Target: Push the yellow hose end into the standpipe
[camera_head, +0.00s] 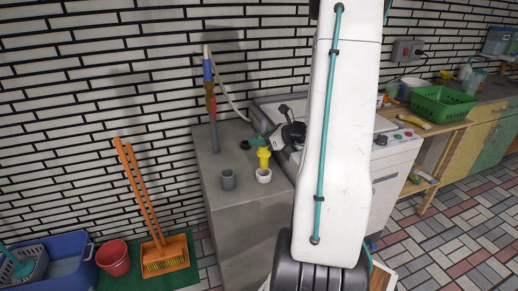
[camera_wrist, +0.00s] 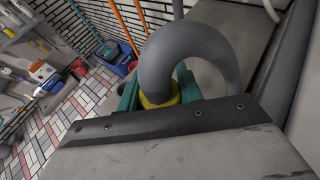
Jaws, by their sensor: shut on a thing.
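My gripper (camera_head: 264,142) has green jaws, shut on the yellow hose end (camera_head: 263,155) over the grey block (camera_head: 238,222). In the wrist view, the yellow hose end (camera_wrist: 160,101) sits between the green jaws (camera_wrist: 160,92), with a grey hooked hose (camera_wrist: 188,45) curving above it. The hose end points down at a short white-rimmed pipe (camera_head: 264,176) standing on the block. Its lower tip overlaps the pipe's mouth in the head view; I cannot tell how far inside it is. A short grey pipe (camera_head: 228,180) stands to the left. The wrist view hides both pipe mouths.
A tall pipe with blue and orange parts (camera_head: 210,90) rises at the back of the block. A white machine (camera_head: 398,150) stands to the right, partly behind my arm. An orange broom and dustpan (camera_head: 165,253), a red bucket (camera_head: 114,258) and a blue tub (camera_head: 68,265) stand left.

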